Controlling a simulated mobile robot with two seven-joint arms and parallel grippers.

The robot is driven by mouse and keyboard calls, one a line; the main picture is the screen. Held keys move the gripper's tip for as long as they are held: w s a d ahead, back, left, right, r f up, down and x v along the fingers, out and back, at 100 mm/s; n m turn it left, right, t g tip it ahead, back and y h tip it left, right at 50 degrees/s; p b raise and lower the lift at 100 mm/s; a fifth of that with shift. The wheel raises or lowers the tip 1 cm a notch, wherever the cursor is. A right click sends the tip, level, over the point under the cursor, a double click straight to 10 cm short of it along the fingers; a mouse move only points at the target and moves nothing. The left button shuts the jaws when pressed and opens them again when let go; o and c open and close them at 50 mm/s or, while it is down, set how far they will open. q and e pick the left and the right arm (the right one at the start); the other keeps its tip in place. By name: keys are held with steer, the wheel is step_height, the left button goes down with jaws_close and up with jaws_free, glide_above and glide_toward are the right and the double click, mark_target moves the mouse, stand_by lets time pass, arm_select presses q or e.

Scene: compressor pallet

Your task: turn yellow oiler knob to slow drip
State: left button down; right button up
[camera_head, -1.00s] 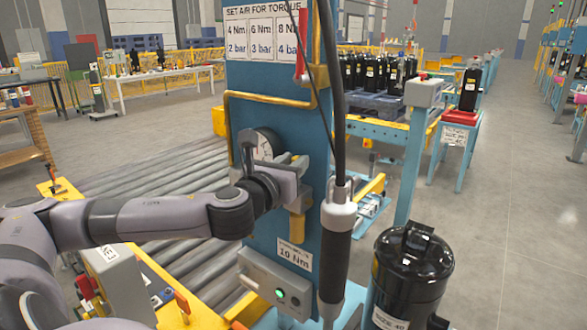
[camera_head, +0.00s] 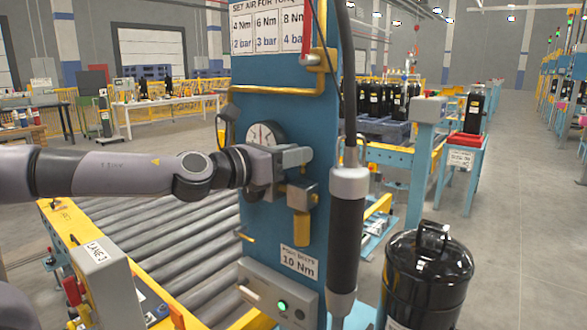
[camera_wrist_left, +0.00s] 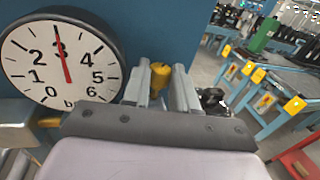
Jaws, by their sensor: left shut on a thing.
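The yellow oiler knob (camera_wrist_left: 160,75) shows in the left wrist view between the two grey fingers of my left gripper (camera_wrist_left: 161,88). The fingers are shut on it. In the head view my left gripper (camera_head: 296,157) reaches in from the left, just above the oiler's grey body and its yellow bowl (camera_head: 302,227) on the blue panel (camera_head: 290,110). The knob is hidden there by the gripper. A round pressure gauge (camera_head: 265,134) sits just behind the gripper; in the left wrist view its red needle points near 3. My right gripper is not in view.
A thick hose with a dark, white-collared cylinder (camera_head: 347,230) hangs right of the panel. A grey box with a green light (camera_head: 280,300) is below the oiler. Rollers (camera_head: 170,240) lie behind my arm.

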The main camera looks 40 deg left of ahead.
arm_select(q)
steer(key=shift+a+f+m+h+b, duration=0.1)
steer(key=shift+m+h+b, duration=0.2)
steer(key=shift+h+b, duration=0.3)
steer(key=c, duration=0.9)
jaws_free()
steer(key=shift+r, duration=0.2)
